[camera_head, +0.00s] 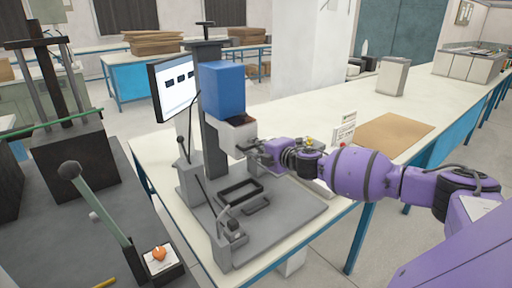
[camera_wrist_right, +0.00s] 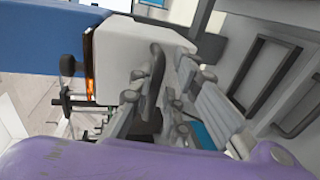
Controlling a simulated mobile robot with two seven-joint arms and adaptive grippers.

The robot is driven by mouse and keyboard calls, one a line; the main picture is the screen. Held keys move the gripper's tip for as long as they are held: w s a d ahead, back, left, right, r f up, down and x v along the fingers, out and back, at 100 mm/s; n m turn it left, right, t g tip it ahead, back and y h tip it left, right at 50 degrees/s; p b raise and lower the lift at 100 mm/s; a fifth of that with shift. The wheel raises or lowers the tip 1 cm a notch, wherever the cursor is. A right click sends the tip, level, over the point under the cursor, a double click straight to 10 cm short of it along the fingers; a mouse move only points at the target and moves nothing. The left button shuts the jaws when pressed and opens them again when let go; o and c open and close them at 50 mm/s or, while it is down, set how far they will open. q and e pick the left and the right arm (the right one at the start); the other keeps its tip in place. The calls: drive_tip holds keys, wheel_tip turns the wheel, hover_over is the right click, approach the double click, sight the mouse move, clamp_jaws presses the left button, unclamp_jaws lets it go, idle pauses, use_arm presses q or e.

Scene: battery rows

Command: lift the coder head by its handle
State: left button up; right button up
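The coder stands on the bench. The part I take for its head is a blue box (camera_head: 223,88) with a pale block (camera_head: 229,136) below it, on a dark upright column. Contact with the block is unclear. My left gripper is not in view.
A grey base plate (camera_head: 290,222) with black rectangular frames (camera_head: 241,188) lies below the gripper. A screen (camera_head: 175,88) stands left of the column. A levered device (camera_head: 231,236) is at the plate's front.

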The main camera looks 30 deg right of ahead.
drive_tip(key=v, duration=1.2)
drive_tip(key=shift+d, duration=0.15)
idle(0.4)
drive_tip(key=s+a+f+m+g, duration=0.1)
drive_tip(key=s+a+f+m, duration=0.15)
drive_tip(key=s+f, duration=0.4)
drive_tip(key=s+a+f+m+g, duration=0.1)
drive_tip(key=s+a+f+m, duration=0.15)
drive_tip(key=f, duration=0.75)
drive_tip(key=s+a+f+m+g, duration=0.15)
drive_tip(key=s+f+m, duration=0.3)
drive_tip(key=f, duration=0.45)
drive_tip(key=s+a+f+m+g, duration=0.1)
drive_tip(key=s+a+f+m, duration=0.3)
drive_tip(key=s+a+f, duration=0.3)
drive_tip(key=s+a+f+m+g, duration=0.2)
drive_tip(key=s+a+f+m, duration=0.3)
drive_tip(key=s+a+f, duration=0.3)
drive_tip(key=s+a, duration=0.4)
drive_tip(key=s, duration=0.4)
drive_tip(key=shift+s+f+h, duration=0.3)
drive_tip(key=shift+f, duration=0.05)
drive_tip(key=shift+s+g, duration=0.1)
drive_tip(key=shift+g, duration=0.15)
